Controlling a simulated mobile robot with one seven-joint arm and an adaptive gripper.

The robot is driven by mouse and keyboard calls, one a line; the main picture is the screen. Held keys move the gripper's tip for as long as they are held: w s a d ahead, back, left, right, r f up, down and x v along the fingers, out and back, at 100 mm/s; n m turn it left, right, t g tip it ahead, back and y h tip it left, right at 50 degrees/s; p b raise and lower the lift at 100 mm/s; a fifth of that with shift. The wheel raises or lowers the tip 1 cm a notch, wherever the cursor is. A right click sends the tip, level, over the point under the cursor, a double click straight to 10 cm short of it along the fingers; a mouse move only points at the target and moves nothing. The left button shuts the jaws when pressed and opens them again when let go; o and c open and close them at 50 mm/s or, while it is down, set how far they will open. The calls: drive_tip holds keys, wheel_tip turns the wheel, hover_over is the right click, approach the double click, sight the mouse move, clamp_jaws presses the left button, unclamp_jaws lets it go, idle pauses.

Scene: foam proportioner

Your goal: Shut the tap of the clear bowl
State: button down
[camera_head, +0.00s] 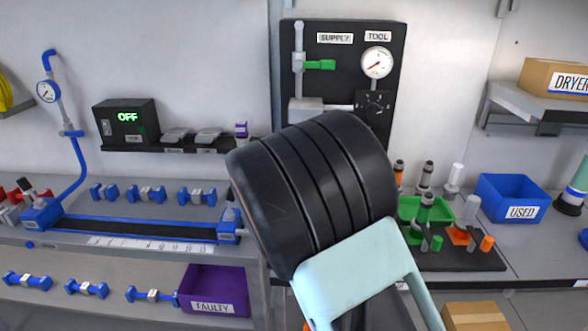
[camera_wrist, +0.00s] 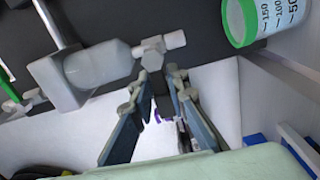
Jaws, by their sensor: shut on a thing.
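The clear bowl (camera_wrist: 103,64) shows in the wrist view as a pale, rounded cylinder at upper left, lying sideways in the picture. Its tap (camera_wrist: 152,61) is a small white fitting with a hexagonal end and a short side stub, at the bowl's right end. My gripper (camera_wrist: 162,84) has its two fingertips close together at the tap, shut on a small part of it just below the hexagonal end. The fingers hide most of the gripped part, so I cannot tell the tap's position. In the head view my arm hides the gripper, bowl and tap.
A clear measuring cup with a green rim (camera_wrist: 250,22) is close by at upper right in the wrist view. The black panel (camera_head: 340,75) carries a gauge (camera_head: 376,62) and a green-handled valve (camera_head: 320,65). A green tray (camera_head: 409,209) and a blue bin (camera_head: 512,188) stand right of my arm.

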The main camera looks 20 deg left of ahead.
drive_tip(key=shift+n, duration=0.3)
idle(0.4)
drive_tip(key=c, duration=1.8)
unclamp_jaws()
drive_tip(key=shift+f, duration=0.1)
drive_tip(key=shift+c, duration=0.2)
drive_tip(key=shift+s, duration=0.1)
drive_tip(key=v, duration=1.2)
